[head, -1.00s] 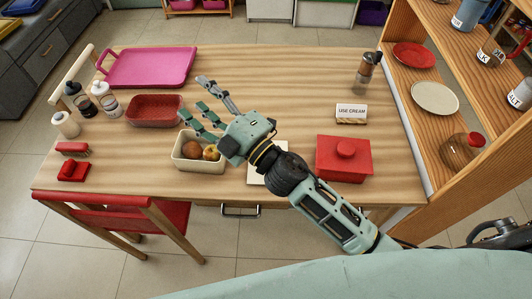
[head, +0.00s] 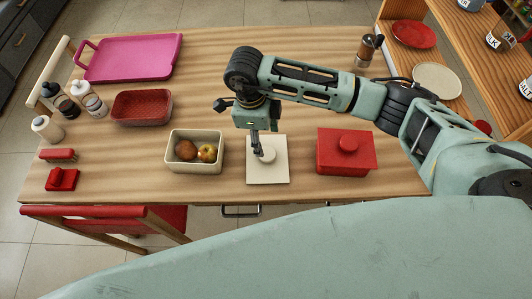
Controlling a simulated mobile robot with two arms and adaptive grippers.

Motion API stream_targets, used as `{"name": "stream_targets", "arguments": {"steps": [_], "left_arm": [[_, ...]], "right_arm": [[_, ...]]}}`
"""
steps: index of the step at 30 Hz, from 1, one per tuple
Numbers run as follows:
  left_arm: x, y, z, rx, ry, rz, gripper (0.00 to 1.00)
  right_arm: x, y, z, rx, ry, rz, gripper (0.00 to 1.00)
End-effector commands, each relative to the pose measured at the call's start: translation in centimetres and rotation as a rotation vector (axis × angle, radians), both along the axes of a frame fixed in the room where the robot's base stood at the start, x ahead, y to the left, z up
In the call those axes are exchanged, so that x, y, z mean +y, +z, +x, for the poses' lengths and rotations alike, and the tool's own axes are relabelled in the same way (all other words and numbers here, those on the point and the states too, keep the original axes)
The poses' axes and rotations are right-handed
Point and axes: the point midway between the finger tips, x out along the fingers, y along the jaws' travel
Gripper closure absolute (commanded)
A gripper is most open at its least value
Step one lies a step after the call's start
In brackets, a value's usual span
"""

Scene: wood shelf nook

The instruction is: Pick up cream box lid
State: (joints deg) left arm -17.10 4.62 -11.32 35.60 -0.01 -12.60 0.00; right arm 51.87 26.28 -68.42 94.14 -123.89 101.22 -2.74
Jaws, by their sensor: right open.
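The cream box lid (head: 267,172) lies flat on the wooden table, a square plate with a round knob (head: 267,155) on top. My right gripper (head: 258,152) points down over the lid, with its fingertips at the knob's left side. The jaws are open, and I cannot tell whether a finger touches the knob. The cream box (head: 194,168) stands open to the left of the lid, with a brown round fruit (head: 186,150) and an apple (head: 207,153) inside. My left gripper is not in view.
A red lidded box (head: 346,165) stands right of the lid. A red basket (head: 141,108), pink tray (head: 130,58) and several bottles are at left. A pepper mill (head: 366,50) stands behind my arm. Shelves (head: 455,50) line the right side. Bare table lies behind the cream box.

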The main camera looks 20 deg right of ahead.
Motion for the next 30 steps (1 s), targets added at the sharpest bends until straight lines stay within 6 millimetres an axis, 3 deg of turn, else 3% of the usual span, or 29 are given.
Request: {"name": "stream_targets", "arguments": {"steps": [12, 16, 25, 30], "left_arm": [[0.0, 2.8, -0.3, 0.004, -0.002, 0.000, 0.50], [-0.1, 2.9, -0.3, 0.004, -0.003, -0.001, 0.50], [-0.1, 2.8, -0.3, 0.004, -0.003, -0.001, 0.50], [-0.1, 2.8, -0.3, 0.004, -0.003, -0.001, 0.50]], "right_arm": [[-0.9, -4.9, -1.4, 0.007, -0.001, -0.003, 0.44], [-1.0, -6.7, -1.2, 0.004, 0.000, 0.000, 0.44], [-1.0, -7.2, -1.2, 0.002, 0.001, 0.001, 0.45], [-1.0, -7.2, -1.2, 0.002, 0.001, 0.001, 0.60]]}}
